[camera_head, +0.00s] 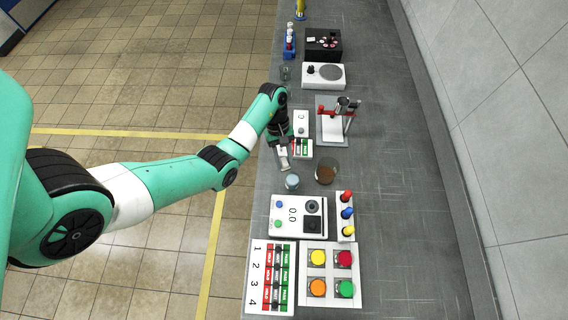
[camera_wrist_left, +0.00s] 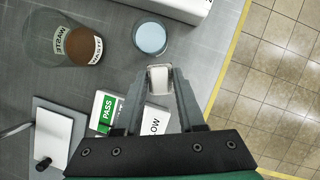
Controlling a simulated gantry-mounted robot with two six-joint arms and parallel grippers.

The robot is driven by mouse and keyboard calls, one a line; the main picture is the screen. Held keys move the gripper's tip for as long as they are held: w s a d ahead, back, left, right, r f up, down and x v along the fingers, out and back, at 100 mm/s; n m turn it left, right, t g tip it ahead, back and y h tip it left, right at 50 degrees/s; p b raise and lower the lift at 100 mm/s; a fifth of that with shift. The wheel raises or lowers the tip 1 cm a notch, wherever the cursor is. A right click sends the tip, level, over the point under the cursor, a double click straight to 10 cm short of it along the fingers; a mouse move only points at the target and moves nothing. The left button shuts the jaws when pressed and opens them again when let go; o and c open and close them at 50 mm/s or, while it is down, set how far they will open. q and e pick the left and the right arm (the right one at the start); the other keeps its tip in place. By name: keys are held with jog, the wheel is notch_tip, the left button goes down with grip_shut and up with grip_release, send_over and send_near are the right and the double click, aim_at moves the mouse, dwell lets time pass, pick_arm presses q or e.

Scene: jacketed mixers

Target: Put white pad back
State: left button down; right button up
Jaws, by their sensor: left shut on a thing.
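My left gripper (camera_head: 283,150) is above the near edge of the bench. In the left wrist view its fingertips (camera_wrist_left: 159,82) are shut on a small white pad (camera_wrist_left: 158,77). The pad is clear of the pale blue round jar (camera_wrist_left: 150,37), which lies beyond the fingertips. In the head view the jar (camera_head: 292,182) is just below the gripper, and the pad is small and hard to make out. My right gripper is in neither view.
A glass beaker of brown stuff marked WASTE (camera_wrist_left: 84,50) stands beside the jar. A PASS card (camera_wrist_left: 107,112) lies near my fingers. A grey stand (camera_head: 327,138) is to the right. Bare bench (camera_head: 385,200) lies farther right.

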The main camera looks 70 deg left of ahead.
aim_at(284, 162)
pick_arm(q)
jog(key=shift+w+a+f+b, duration=0.15)
jog(key=shift+a+f+b, duration=0.25)
jog(key=shift+f, duration=0.15)
jog(key=shift+w+a+f+b, duration=0.15)
jog(key=shift+a+f+b, duration=0.15)
jog(key=shift+a+f, duration=0.15)
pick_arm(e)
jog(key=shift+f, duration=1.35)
pick_arm(q)
jog(key=shift+w+a+f+b, duration=0.15)
jog(key=shift+f+b, duration=0.7)
jog(key=shift+f, duration=0.9)
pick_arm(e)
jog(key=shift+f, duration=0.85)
pick_arm(q)
jog(key=shift+f, duration=0.1)
jog(key=c, duration=0.5)
grip_release()
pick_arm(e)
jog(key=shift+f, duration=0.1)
pick_arm(q)
jog(key=p+v, duration=0.6)
jog(key=v, duration=0.6)
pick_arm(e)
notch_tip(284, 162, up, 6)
